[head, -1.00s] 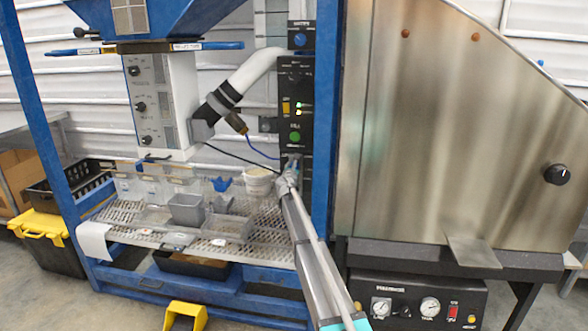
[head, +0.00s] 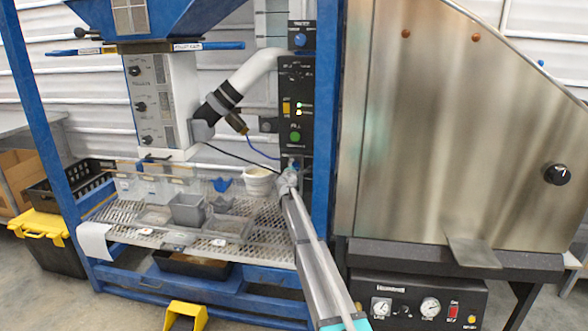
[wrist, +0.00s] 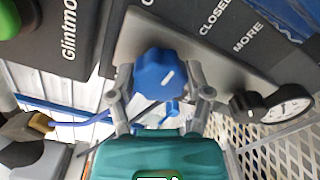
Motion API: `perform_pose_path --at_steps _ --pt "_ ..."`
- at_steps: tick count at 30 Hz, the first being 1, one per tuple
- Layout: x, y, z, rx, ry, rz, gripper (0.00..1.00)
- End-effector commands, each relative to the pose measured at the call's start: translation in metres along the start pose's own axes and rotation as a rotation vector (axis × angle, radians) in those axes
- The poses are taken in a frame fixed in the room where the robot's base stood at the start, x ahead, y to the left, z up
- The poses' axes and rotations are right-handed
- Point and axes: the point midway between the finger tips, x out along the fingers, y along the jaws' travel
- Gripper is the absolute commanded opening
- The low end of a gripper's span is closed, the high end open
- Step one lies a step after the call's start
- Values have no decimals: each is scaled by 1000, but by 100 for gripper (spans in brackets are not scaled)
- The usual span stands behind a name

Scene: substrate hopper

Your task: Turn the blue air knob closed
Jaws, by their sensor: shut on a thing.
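The blue air knob (wrist: 157,72) is a lobed knob on a grey plate in the wrist view. A short white mark on its face slants to the upper right. The printed word CLOSED is up and right of it, with MORE further right. My gripper (wrist: 162,90) has one finger on each side of the knob and is shut on it. In the head view my gripper (head: 289,178) is at the lower end of the black control panel (head: 296,78), and it mostly hides the knob there.
A gauge (wrist: 289,104) and a small black knob (wrist: 247,105) sit right of the blue knob in the wrist view. A white cup (head: 258,182) and grey bins (head: 187,210) stand on the mesh shelf left of my arm. A steel cabinet (head: 450,130) rises at right.

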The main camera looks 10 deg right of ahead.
Motion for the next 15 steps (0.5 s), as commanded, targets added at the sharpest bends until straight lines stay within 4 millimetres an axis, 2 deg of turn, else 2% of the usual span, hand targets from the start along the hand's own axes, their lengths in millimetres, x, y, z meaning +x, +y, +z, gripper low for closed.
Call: perform_pose_path --at_steps 15 --pt "1 0 0 475 0 0 17"
